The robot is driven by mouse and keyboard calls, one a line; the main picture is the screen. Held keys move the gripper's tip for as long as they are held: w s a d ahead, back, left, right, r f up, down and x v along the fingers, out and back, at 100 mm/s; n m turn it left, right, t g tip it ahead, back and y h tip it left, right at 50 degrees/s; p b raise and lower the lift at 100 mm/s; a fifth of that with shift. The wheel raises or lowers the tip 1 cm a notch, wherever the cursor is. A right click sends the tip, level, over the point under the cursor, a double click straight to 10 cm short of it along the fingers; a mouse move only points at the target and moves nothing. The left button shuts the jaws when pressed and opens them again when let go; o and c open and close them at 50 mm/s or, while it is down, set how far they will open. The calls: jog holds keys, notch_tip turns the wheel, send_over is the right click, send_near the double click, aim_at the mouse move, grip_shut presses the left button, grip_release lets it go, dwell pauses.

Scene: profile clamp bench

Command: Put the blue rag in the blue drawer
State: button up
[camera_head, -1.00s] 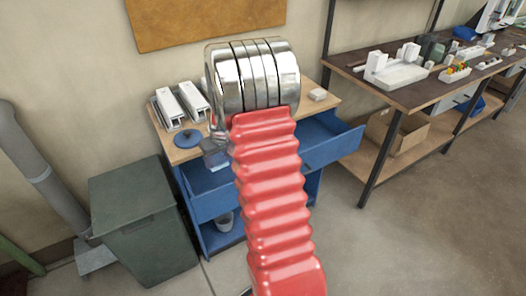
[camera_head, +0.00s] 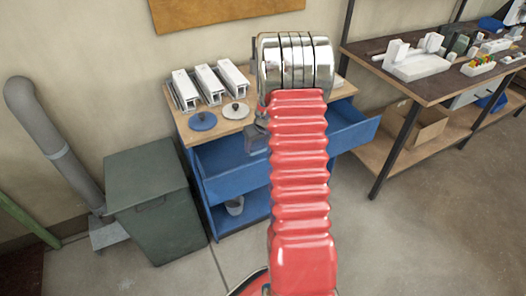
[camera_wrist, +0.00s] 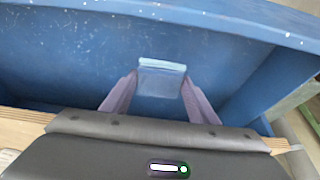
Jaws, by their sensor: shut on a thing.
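The blue rag (camera_wrist: 162,80) shows as a small light-blue folded piece between the two fingers of my gripper (camera_wrist: 160,84) in the wrist view. My gripper is shut on it. The blue drawer (camera_head: 352,136) is pulled open from the bench in the head view, with its middle hidden behind my red arm. In the wrist view the drawer (camera_wrist: 215,25) fills most of the picture, and the rag appears over its inside. I cannot tell how high above the drawer floor the rag is.
On the wooden bench top (camera_head: 182,125) are white profile pieces (camera_head: 207,82), a blue disc (camera_head: 203,121) and a pale disc (camera_head: 236,111). A green-grey bin (camera_head: 150,200) stands left of the bench. A dark worktable (camera_head: 430,85) stands right. Floor in front is clear.

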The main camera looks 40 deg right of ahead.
aim_at(258, 147)
jog(key=shift+f, duration=1.8)
jog(key=shift+f, duration=1.85)
jog(key=shift+f, duration=0.1)
jog(key=o, duration=1)
jog(key=shift+v, duration=6.1)
jog(key=shift+a, duration=0.1)
